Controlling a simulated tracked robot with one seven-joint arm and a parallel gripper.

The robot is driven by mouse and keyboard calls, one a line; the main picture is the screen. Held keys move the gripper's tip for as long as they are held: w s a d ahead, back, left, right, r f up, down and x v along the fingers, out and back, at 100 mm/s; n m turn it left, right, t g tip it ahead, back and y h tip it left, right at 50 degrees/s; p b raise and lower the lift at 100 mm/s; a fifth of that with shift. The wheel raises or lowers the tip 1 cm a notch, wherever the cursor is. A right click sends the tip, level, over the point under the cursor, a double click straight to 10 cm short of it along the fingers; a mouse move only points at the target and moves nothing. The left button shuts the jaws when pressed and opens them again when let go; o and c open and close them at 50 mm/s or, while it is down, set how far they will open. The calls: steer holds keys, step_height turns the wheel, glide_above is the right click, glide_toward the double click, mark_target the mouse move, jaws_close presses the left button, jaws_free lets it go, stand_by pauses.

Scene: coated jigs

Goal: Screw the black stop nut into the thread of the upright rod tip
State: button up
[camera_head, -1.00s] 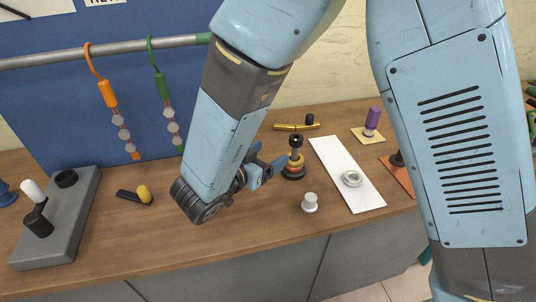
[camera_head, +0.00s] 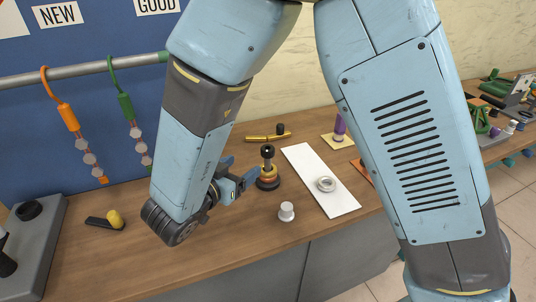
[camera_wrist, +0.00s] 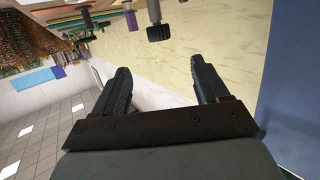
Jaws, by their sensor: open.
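An upright rod stands on a round black base (camera_head: 268,184), with orange and yellow rings around it and a black rounded top (camera_head: 267,151). A small black cylinder (camera_head: 280,128) sits at the brass rod behind it. I cannot tell which black part is the stop nut, and no thread can be made out. My gripper (camera_head: 241,172) is just left of the upright rod, its fingers pointing towards it; I cannot tell if they touch. In the wrist view my gripper (camera_wrist: 162,82) is open with nothing between its fingers. A black knob-like part (camera_wrist: 159,32) shows beyond them.
A white strip (camera_head: 310,167) with a metal ring (camera_head: 326,184) lies to the right. A white knob (camera_head: 286,213) stands in front. A black piece with a yellow knob (camera_head: 114,218) lies left. Orange (camera_head: 69,117) and green (camera_head: 125,106) straps hang from a rail.

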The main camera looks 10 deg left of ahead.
steer(key=w+a+r+n+g+y, duration=0.1)
steer(key=w+a+r+y, duration=0.1)
steer(key=w+a+y, duration=0.6)
step_height(320, 180, up, 9)
steer(key=n+g+h, duration=0.1)
steer(key=n+g, duration=0.7)
steer(key=g, duration=0.2)
glide_above(268, 147)
steer(key=s+d, duration=0.2)
steer(key=s, duration=0.3)
steer(key=x, duration=1.3)
steer(key=shift+s+f, duration=0.15)
steer(key=shift+f, duration=0.15)
steer(key=shift+g, duration=0.3)
steer(key=shift+c, duration=0.4)
steer(key=c, duration=1.1)
steer(key=shift+m+h, duration=0.3)
steer(key=shift+m, duration=0.6)
